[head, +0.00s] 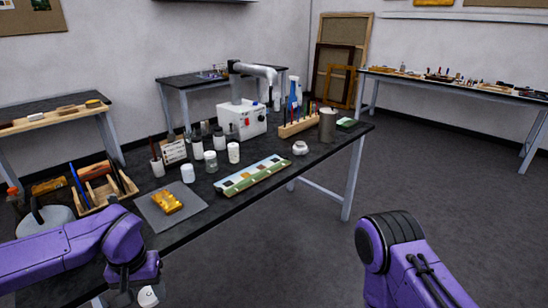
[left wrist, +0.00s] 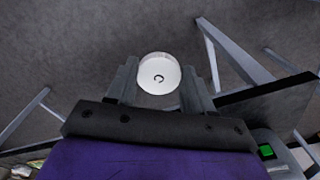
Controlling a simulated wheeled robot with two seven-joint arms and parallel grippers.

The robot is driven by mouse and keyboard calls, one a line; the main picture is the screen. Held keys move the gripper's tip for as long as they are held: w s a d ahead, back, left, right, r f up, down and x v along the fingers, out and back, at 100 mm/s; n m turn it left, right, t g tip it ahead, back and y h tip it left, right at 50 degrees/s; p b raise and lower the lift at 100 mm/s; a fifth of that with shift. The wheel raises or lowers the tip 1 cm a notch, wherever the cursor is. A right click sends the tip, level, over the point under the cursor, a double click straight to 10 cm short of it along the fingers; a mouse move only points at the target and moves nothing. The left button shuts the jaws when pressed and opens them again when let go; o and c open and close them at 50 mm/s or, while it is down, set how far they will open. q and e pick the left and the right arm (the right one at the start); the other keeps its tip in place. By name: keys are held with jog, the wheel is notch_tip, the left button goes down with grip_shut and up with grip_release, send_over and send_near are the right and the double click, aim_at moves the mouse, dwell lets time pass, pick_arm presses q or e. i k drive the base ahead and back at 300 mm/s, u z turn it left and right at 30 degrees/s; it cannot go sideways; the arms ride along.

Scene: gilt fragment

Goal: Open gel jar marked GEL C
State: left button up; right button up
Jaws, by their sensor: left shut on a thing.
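My left gripper (left wrist: 158,88) is shut on a white round piece marked with a dark C (left wrist: 158,73). I see its top face between the fingers, with the floor far below. I cannot tell if it is a lid alone or a capped jar. It also shows in the head view (head: 148,297), low at the left, in front of the table's near edge. A clear glass jar (head: 211,162) stands on the table among white jars (head: 187,174) (head: 233,153); their marks are too small to read. My right arm shows at the lower right, its gripper out of view.
The dark table (head: 262,192) holds a grey mat (head: 158,218) with a gilt fragment (head: 166,203), a green-edged strip (head: 252,176), a small white piece (head: 300,148), a brush rack (head: 297,127) and a white box device (head: 240,120). A wooden caddy (head: 98,192) stands left. Floor to the right is clear.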

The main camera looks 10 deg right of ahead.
aim_at(187, 168)
jog(key=z, duration=0.9)
jog(key=i, duration=1.35)
jog(key=u, duration=0.35)
jog(key=i, duration=0.7)
jog(key=u, duration=0.4)
